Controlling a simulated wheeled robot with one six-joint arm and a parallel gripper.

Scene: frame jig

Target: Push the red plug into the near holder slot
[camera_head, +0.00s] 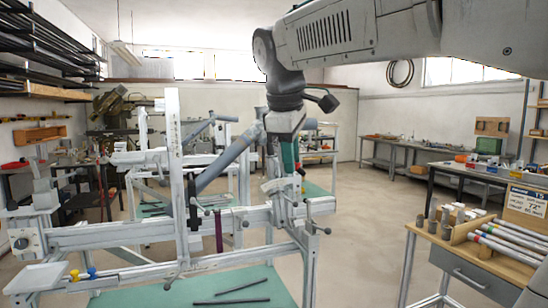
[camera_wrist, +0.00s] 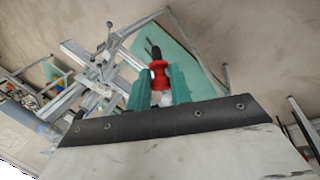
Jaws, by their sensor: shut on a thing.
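My gripper (camera_wrist: 160,82) has teal fingers and is shut on the red plug (camera_wrist: 158,75), which shows between the fingertips in the wrist view with its dark tip pointing away from the gripper. In the head view my gripper (camera_head: 291,160) is above the right part of the grey frame jig (camera_head: 130,236), and only a small bit of red shows by the fingers. The plug appears held clear of the jig. I cannot make out the near holder slot with certainty in either view.
A yellow knob (camera_head: 74,275) and a blue knob (camera_head: 92,272) sit on the jig's lower left rail. Clamps and an upright post (camera_head: 176,190) rise from the jig. Dark rods (camera_head: 232,301) lie on the green panel below. A workbench (camera_head: 475,262) stands at right.

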